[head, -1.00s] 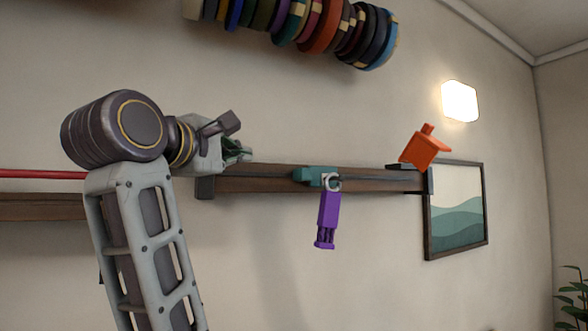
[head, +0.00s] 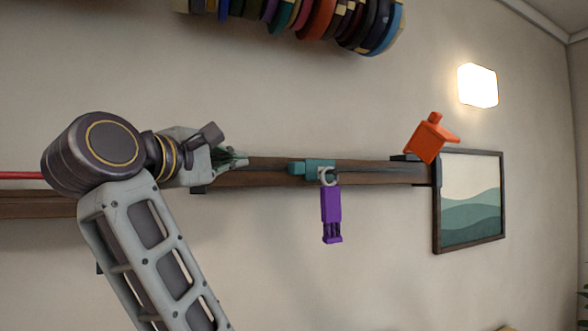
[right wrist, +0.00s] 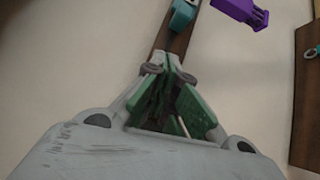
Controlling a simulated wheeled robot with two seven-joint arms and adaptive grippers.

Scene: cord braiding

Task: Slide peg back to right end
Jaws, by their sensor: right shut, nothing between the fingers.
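A teal block (head: 318,168) sits on a dark wooden rail (head: 380,173), near its middle. A grey ring (head: 328,177) at the block carries a hanging purple piece (head: 331,206). An orange piece (head: 430,138) stands above the rail's right end. My right gripper (head: 243,160) is shut and empty, left of the teal block with a gap between them. In the right wrist view, its green fingers (right wrist: 168,72) meet over the rail, and the teal block (right wrist: 182,17) and purple piece (right wrist: 240,11) lie beyond them. My left gripper is not in view.
A row of coloured discs (head: 316,20) is above the rail. A framed picture (head: 470,205) hangs on the wall right of the rail's end. A lit lamp (head: 478,85) is at upper right. The rail between the teal block and the orange piece looks clear.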

